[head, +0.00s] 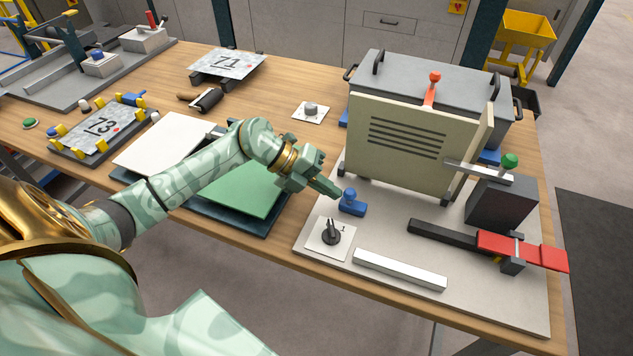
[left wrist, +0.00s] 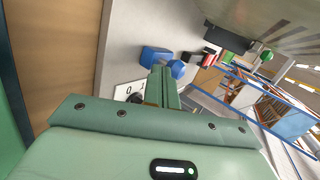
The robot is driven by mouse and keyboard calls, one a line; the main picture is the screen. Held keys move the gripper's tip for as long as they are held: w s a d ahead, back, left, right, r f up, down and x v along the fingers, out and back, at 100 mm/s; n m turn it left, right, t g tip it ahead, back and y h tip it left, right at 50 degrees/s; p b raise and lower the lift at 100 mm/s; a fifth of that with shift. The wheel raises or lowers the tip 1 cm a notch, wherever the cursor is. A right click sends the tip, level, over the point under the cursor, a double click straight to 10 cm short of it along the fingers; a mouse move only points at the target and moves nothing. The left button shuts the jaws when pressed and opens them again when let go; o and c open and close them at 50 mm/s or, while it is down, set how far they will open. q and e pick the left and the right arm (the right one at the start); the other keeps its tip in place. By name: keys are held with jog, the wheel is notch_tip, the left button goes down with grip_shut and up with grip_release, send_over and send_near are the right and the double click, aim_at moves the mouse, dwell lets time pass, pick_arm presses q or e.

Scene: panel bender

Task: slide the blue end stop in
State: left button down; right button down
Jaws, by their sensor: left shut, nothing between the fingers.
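The blue end stop (head: 351,203) is a small block with a round knob on top. It sits on the light grey base plate (head: 310,245), in front of the lower left of the upright cream panel (head: 405,145). My left gripper (head: 336,193) is shut and empty, with its fingertips just left of the knob. In the left wrist view the end stop (left wrist: 155,56) shows just beyond the closed fingers (left wrist: 162,82). I cannot tell whether the fingertips touch it. My right gripper is in neither view.
A black rotary switch (head: 331,232) on a white plate and a pale bar (head: 399,270) lie in front. A green sheet (head: 240,195) lies under my left arm.

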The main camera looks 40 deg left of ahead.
pick_arm(q)
jog(key=d+p, duration=0.1)
jog(key=d, duration=0.2)
jog(key=w+d+p, duration=0.1)
jog(key=d, duration=0.2)
jog(key=w+d+p, duration=0.1)
jog(key=d, duration=0.2)
jog(key=shift+w+d+r, duration=0.1)
jog(key=shift+d+r, duration=0.1)
jog(key=shift+d, duration=0.05)
jog(key=shift+f, duration=0.1)
jog(key=shift+a+f, duration=0.1)
